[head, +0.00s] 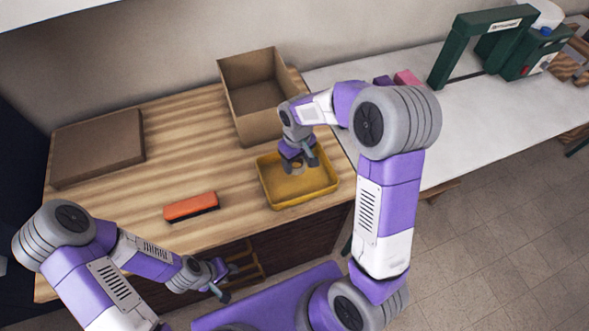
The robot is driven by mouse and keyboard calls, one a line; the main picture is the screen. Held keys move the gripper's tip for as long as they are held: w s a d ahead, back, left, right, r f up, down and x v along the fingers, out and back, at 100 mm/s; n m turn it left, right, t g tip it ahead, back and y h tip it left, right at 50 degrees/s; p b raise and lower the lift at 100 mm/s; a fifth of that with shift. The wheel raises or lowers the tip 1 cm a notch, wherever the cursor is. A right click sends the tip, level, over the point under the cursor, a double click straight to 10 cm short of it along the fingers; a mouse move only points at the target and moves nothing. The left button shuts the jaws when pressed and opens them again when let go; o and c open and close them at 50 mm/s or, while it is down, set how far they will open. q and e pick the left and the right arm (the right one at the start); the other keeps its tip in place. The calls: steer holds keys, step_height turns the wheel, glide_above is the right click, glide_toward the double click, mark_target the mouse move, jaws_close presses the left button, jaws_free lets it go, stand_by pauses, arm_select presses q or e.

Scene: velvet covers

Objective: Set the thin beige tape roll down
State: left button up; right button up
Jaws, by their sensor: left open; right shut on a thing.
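My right gripper (301,168) points down inside the yellow tray (328,187) on the wooden table. It is shut on the thin beige tape roll (295,168), of which only a small pale part shows between the fingers. The roll is low over the tray floor; I cannot tell whether it touches it. My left gripper (226,281) is open and empty, in front of the table's front edge and well away from the tray.
An open cardboard box (255,122) stands just behind the tray. An orange and black brush-like block (191,206) lies left of the tray, and a flat closed carton (97,147) lies at the back left. A white bench (440,125) with a green machine (485,40) extends right.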

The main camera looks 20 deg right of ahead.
mark_target(297, 178)
steer(key=shift+s+f, duration=0.15)
steer(key=shift+f, duration=0.65)
step_height(297, 178, down, 4)
steer(key=shift+f+b, duration=0.25)
steer(key=shift+b, duration=0.15)
steer(key=shift+f, duration=0.1)
steer(key=o, duration=1)
steer(key=shift+o, duration=0.2)
